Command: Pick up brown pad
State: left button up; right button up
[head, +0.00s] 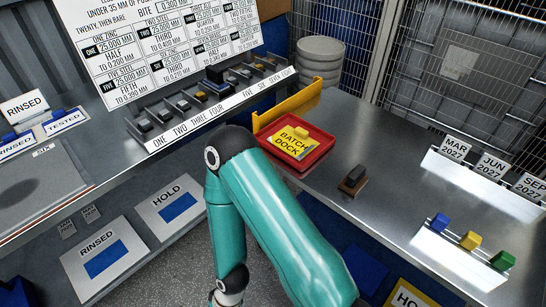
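A brown pad (346,188) lies on the grey metal counter right of the middle, with a dark grey block-like top part. It stands alone, just right of the red tray. A teal arm of mine crosses the lower middle of the head view, between me and the counter, and its lower end is cut off by the bottom edge. Neither of my grippers is in view, so I cannot see whether they are open or shut.
The red tray (322,151) bears a yellow "BATCH DOCK" label, with a yellow guard (290,108) behind it. A numbered rack (215,112) of small blocks stands to the left. Blue, yellow and green blocks (471,240) sit at the right. Counter around the pad is clear.

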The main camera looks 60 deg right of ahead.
aim_at(354, 181)
jog(key=u, duration=1.45)
jog(key=i, duration=0.1)
jog(key=z, duration=3.05)
jog(key=k, duration=0.4)
jog(key=z, duration=0.85)
jog(key=i, duration=0.55)
jog(key=u, duration=0.15)
